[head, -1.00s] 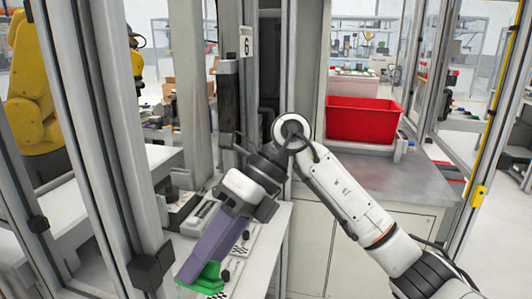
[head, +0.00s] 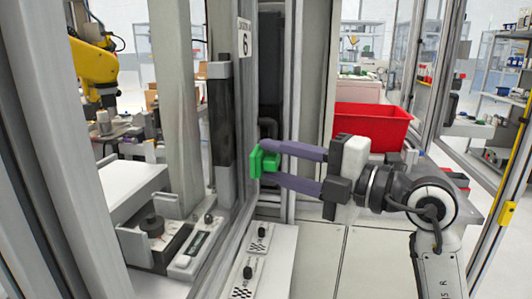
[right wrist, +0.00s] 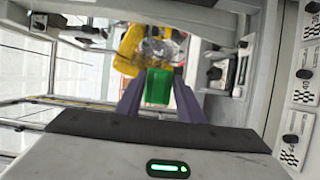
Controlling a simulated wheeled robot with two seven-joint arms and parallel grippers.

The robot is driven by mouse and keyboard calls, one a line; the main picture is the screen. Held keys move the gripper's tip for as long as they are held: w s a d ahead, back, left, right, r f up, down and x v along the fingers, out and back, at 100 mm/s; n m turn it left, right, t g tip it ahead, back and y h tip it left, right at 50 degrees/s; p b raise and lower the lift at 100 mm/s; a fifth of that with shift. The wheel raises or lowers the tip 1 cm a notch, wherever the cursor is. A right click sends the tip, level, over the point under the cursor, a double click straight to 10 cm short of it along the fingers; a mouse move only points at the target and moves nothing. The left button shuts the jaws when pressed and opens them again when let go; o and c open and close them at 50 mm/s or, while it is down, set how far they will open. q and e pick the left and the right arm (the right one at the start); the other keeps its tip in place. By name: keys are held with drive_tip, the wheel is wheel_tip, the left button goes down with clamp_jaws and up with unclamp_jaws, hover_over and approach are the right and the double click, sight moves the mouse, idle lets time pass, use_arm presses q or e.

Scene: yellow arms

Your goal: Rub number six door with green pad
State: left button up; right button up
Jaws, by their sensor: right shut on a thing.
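The green pad (head: 263,163) is held between the purple fingers of my right gripper (head: 270,163), which is shut on it. The pad also shows between the fingers in the right wrist view (right wrist: 158,87). The number six door is a clear panel in a grey metal frame (head: 233,230), with a sign reading 6 (head: 244,38) near its top. My right gripper reaches in from the right and points left, with the pad at or very near the door's frame. I cannot tell whether they touch. My left gripper is not in view.
A red bin (head: 370,124) stands on a counter behind my right arm. A narrow white shelf (head: 270,260) with black knobs and checkered markers lies below the pad. A yellow robot arm (head: 92,65) stands beyond the panel at the left.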

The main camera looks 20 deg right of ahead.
sight(263, 163)
drive_tip(key=shift+w+a, duration=0.15)
drive_tip(key=shift+a, duration=0.05)
drive_tip(key=shift+w+a, duration=0.45)
drive_tip(key=shift+a, duration=0.45)
drive_tip(key=shift+w+a, duration=0.4)
drive_tip(key=shift+a, duration=0.45)
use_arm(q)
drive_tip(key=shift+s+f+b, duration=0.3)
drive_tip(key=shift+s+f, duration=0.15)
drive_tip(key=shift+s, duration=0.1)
use_arm(e)
drive_tip(key=shift+w+a+r, duration=0.1)
drive_tip(key=shift+w+a, duration=0.3)
drive_tip(key=shift+a, duration=0.15)
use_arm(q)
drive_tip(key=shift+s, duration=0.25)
use_arm(e)
drive_tip(key=shift+w+a, duration=0.2)
drive_tip(key=shift+a, duration=0.05)
use_arm(q)
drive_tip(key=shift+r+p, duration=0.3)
drive_tip(key=shift+p, duration=0.1)
use_arm(e)
drive_tip(key=shift+w+a, duration=0.3)
drive_tip(key=shift+a, duration=0.15)
